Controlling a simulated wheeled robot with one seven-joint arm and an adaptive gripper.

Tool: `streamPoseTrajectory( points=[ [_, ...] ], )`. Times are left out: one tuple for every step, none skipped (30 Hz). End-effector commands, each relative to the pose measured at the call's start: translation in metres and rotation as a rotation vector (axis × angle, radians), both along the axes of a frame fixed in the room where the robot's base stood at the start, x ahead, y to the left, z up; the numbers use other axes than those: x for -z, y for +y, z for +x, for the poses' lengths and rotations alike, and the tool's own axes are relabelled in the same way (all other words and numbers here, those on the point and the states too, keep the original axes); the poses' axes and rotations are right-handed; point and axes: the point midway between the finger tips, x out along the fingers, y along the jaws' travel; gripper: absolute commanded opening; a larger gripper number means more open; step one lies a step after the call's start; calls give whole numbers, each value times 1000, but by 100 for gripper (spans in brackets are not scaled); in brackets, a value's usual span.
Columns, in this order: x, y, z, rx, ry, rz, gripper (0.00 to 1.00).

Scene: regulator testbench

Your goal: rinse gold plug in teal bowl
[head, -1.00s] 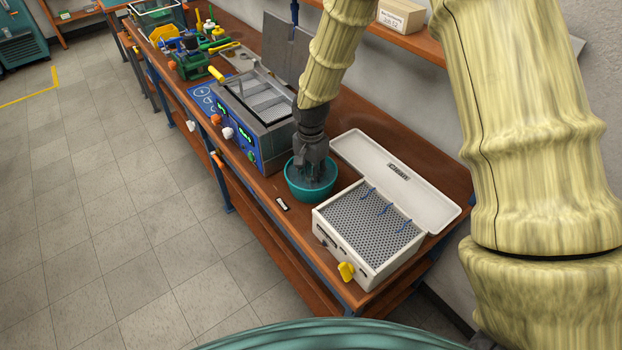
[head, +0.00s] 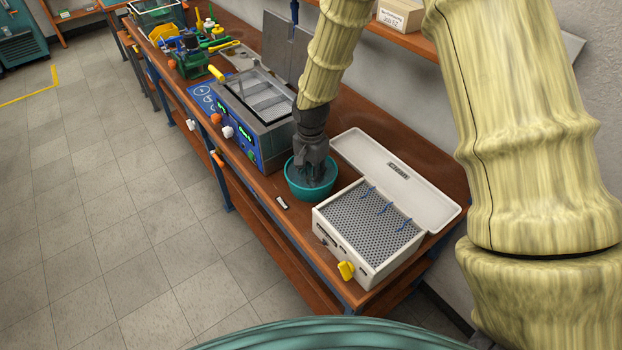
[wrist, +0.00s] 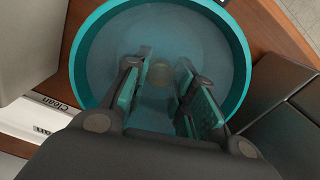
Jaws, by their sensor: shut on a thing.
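The teal bowl (head: 304,194) stands on the bench between the blue-fronted machine and the white perforated box. It also fills the upper middle of the wrist view (wrist: 240,62), with bluish liquid inside. My gripper (head: 313,181) points down into the bowl, its fingertips inside the rim. In the wrist view my gripper (wrist: 162,72) has a finger on each side of a small dull gold round thing, the gold plug (wrist: 160,74), and is shut on it. The plug looks to be at or under the liquid; its exact depth is unclear. In the head view the plug is hidden.
The white box (head: 340,245) marked "Clean" stands close to the right of the bowl, its lid (head: 410,185) open. The blue-fronted machine (head: 245,135) with a wire basket (head: 262,97) is close on the left. A small black-and-white item (head: 282,203) lies near the bench's front edge.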

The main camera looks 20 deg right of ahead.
Motion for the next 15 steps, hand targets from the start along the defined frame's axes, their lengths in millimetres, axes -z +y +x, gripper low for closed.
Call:
streamPoseTrajectory(
  points=[
    [-1, 0, 0, 0, 0, 0, 2],
    [-1, 0, 0, 0, 0, 0, 2],
    [-1, 0, 0, 0, 0, 0, 2],
    [-2, 0, 0, 0, 0, 0, 2],
    [-2, 0, 0, 0, 0, 0, 2],
    [-3, 0, 0, 0, 0, 0, 2],
    [-3, 0, 0, 0, 0, 0, 2],
    [-4, 0, 0, 0, 0, 0, 2],
    [-4, 0, 0, 1, 0, 0, 2],
    [-5, 0, 0, 1, 0, 0, 2],
    [-5, 0, 0, 1, 0, 0, 2],
    [-6, 0, 0, 1, 0, 0, 2],
    [-6, 0, 0, 1, 0, 0, 2],
    [-7, 0, 0, 0, 0, 0, 2],
    [-7, 0, 0, 0, 0, 0, 2]
  ],
)
